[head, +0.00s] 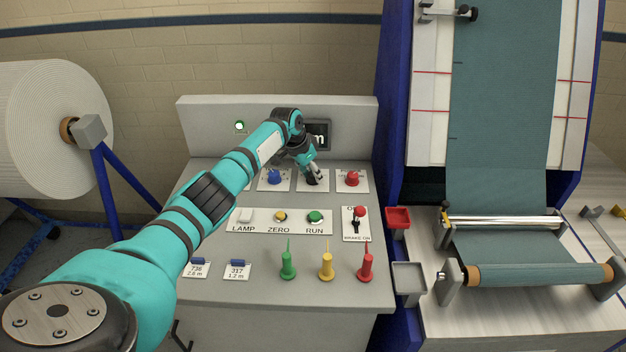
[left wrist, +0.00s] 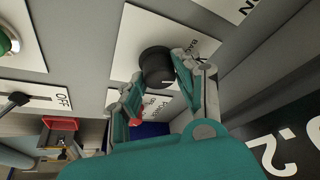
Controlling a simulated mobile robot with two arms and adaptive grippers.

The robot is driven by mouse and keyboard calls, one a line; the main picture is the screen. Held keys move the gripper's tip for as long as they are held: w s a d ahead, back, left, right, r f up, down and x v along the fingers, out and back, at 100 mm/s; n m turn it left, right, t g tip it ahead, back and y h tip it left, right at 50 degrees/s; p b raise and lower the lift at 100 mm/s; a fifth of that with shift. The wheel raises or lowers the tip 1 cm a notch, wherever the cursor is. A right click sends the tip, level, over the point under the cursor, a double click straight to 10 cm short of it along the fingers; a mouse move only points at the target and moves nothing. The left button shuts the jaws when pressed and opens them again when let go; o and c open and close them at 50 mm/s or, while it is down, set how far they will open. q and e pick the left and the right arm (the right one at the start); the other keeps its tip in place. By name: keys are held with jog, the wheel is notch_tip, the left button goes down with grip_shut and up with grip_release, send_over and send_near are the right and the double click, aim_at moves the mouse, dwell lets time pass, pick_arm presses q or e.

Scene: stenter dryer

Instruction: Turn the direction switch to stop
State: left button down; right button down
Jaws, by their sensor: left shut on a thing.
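The direction switch is a black round knob (left wrist: 157,66) on a white plate in the left wrist view. Letters that look like "BACK" show beside it. In the head view its white plate (head: 325,184) is in the panel's upper row, and the knob is mostly hidden by my gripper. My left gripper (head: 311,178) comes down on it from above; in the left wrist view its fingers (left wrist: 158,82) are on either side of the knob, shut on it. I cannot read which position the knob points to. My right gripper is not in view.
A red button (head: 352,178) is right of the switch and a blue one (head: 274,178) left. Below are the LAMP, ZERO and RUN buttons (head: 315,216) and a brake lever (head: 356,226). A display (head: 320,135) stands behind. Green, yellow and red pegs (head: 327,264) stand in front.

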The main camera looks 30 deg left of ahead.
pick_arm(q)
jog(key=shift+m+g+h+b, duration=0.3)
jog(key=shift+m+h+b, duration=0.1)
jog(key=shift+m+b, duration=0.85)
jog(key=shift+a, duration=0.1)
jog(key=c, duration=0.9)
grip_release()
jog(key=shift+c, duration=0.2)
jog(key=shift+r, duration=0.1)
jog(key=v, duration=1.2)
